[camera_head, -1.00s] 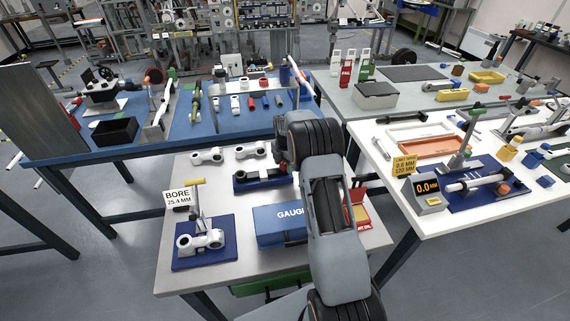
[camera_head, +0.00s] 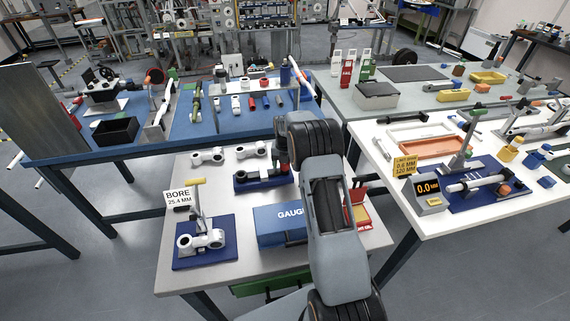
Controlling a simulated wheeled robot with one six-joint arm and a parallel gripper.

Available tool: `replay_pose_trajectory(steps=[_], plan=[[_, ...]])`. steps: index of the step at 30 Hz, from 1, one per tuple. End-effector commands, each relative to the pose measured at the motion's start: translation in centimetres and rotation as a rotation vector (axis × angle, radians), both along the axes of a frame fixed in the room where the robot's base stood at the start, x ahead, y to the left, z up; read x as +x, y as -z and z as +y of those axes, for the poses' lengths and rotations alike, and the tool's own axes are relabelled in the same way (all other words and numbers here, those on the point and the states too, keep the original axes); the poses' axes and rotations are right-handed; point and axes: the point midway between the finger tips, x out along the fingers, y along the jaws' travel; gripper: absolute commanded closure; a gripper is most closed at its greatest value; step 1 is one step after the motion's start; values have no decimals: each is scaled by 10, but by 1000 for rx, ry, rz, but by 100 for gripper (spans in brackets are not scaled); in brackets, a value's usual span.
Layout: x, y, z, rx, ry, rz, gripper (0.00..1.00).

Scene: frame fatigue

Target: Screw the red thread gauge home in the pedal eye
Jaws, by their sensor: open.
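My gripper (camera_head: 282,157) is at the right end of a small blue fixture (camera_head: 244,186) on the near grey bench. The forearm and wrist hide part of it, and its jaws stand open. The fixture carries a white crank part (camera_head: 254,174), with a small green piece beside it. The crank's right end, close to the gripper, is mostly hidden. I cannot make out the red thread gauge or the pedal eye for certain there. I cannot tell whether the gripper touches anything.
A blue gauge box (camera_head: 279,223) stands nearer, left of my arm. A blue bore stand (camera_head: 206,255) with a white crank is at the left front. Loose white cranks (camera_head: 208,156) lie behind.

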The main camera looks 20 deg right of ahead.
Motion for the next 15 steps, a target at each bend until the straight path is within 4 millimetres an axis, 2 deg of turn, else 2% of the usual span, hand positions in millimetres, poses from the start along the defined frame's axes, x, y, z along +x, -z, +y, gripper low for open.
replay_pose_trajectory(steps=[1,6,15], plan=[[0,0,0,0,0,0,27],[0,0,0,0,1,0,12],[0,-4,0,0,1,0,12]])
